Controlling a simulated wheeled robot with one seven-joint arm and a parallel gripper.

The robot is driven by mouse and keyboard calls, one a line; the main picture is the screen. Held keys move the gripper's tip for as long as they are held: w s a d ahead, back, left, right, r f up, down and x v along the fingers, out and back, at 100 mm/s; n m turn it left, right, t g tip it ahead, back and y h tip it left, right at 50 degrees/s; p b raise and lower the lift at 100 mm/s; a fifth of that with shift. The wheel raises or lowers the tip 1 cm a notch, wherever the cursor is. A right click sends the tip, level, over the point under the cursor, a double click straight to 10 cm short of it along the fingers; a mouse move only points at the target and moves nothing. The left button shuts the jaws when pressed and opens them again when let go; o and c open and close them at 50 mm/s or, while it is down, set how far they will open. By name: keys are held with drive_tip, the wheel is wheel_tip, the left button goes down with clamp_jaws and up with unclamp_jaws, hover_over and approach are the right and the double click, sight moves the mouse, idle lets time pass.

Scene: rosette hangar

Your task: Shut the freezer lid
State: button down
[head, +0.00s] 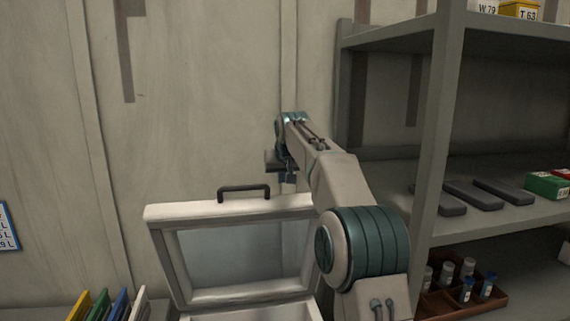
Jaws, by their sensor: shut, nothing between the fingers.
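The freezer lid (163,213) stands raised, tilted up, with a pale frame and a glassy middle panel. A dark handle (244,188) sits on its top edge. Below it, the freezer body (255,314) shows only a strip of its rim at the bottom of the view. My gripper (289,180) is shut and empty, just right of the handle and close to the lid's top edge. I cannot tell whether it touches the lid. My arm hides the lid's right side.
A grey shelf unit (446,120) stands at the right, holding dark flat bars (468,194), a green box (547,186) and a brown tray (433,303) with small containers. Coloured upright panels (110,306) stand at lower left. The wall (200,100) is behind the lid.

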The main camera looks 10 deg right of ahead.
drive_tip(key=shift+s+f, duration=0.85)
drive_tip(key=shift+s, duration=0.1)
drive_tip(key=shift+s+f, duration=0.25)
drive_tip(key=shift+s, duration=0.35)
drive_tip(key=shift+f+b, duration=0.2)
drive_tip(key=shift+b, duration=0.2)
